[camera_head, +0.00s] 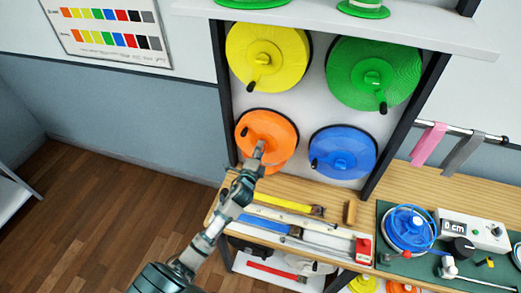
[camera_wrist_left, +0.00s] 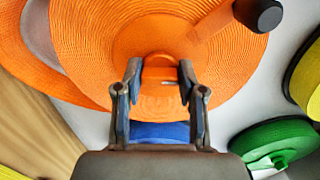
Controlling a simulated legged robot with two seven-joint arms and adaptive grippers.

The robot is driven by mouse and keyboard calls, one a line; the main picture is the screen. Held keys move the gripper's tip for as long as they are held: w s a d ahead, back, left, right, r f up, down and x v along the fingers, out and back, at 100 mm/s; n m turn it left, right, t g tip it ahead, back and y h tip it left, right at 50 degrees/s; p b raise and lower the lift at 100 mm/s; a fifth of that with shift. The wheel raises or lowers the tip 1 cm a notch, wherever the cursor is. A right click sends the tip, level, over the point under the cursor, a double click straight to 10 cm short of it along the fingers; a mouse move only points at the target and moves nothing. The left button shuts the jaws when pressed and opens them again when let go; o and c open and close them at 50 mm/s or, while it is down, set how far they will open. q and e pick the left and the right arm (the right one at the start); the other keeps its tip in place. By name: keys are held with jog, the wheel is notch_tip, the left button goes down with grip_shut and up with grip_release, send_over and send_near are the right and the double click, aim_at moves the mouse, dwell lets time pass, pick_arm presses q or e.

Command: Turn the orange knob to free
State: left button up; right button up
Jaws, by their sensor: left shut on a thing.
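The orange reel (camera_head: 275,127) hangs at the lower left of the rack and carries wound orange strap. It fills the upper part of the left wrist view (camera_wrist_left: 85,45). Its orange knob (camera_wrist_left: 160,72) shows at the hub, between the fingers of my left gripper (camera_head: 259,152). In the left wrist view the gripper (camera_wrist_left: 160,82) has one finger on each side of the knob, shut on it. The gripper partly hides the knob in the head view. The reel's black-tipped crank (camera_wrist_left: 258,14) stands clear of the fingers. My right gripper is not in view.
Yellow (camera_head: 285,65), green (camera_head: 350,85) and blue (camera_head: 355,140) reels hang close by, each with a crank. Below, the wooden bench (camera_head: 410,185) holds rulers, a red block (camera_head: 363,246) and a measuring device (camera_head: 475,230). Open floor (camera_head: 100,220) lies at left.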

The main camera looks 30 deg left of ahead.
pick_arm(q)
jog(key=shift+f, duration=0.25)
jog(key=o, duration=1.1)
jog(key=shift+o, duration=0.2)
jog(key=shift+a, duration=0.15)
jog(key=shift+s, duration=0.15)
jog(key=v, duration=1.1)
jog(key=shift+s, duration=0.4)
